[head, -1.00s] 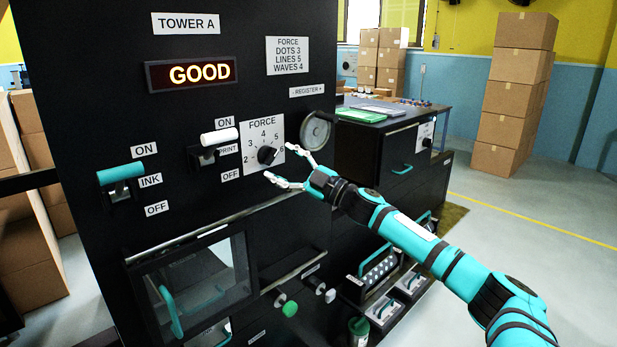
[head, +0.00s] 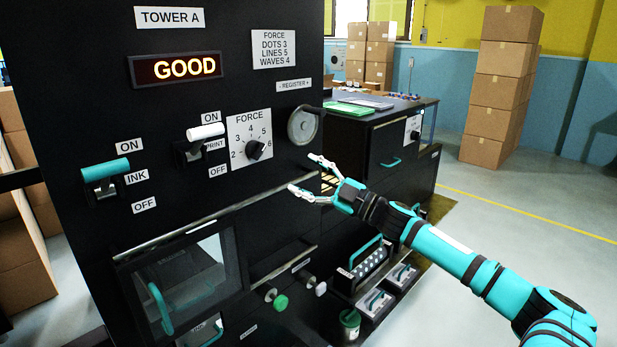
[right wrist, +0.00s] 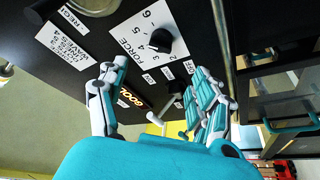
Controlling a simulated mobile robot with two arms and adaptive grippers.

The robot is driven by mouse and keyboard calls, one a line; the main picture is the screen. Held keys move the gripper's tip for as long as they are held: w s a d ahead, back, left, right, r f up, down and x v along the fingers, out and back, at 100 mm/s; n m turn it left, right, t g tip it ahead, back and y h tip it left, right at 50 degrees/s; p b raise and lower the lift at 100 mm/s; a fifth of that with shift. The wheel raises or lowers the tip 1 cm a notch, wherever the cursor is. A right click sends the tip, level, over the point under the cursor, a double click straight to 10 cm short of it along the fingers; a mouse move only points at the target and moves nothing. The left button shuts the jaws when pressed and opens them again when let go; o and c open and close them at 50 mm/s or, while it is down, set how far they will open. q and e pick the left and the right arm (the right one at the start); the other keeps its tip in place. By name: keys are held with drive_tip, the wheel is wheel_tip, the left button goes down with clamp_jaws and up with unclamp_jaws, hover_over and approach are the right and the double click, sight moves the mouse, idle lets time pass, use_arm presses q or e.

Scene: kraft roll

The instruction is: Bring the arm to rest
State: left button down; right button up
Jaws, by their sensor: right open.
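My right gripper (head: 301,172) is open and empty, in front of the black Tower A panel, right of and below the FORCE knob (head: 254,150). In the right wrist view its fingers (right wrist: 158,66) are spread, with the knob (right wrist: 160,41) beyond them and apart. Which number the knob points at is hard to tell. The teal INK lever (head: 110,169) and the white PRINT lever (head: 205,131) are both up, near their ON labels. The display (head: 176,67) reads GOOD. My left gripper is not in view.
A register handwheel (head: 303,124) sits just above my right gripper. A rail (head: 235,205) and a windowed door (head: 180,285) lie below. A black cabinet (head: 400,150) stands behind to the right. The floor (head: 500,215) at right is clear; stacked boxes (head: 500,85) stand farther back.

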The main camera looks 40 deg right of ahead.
idle(0.4)
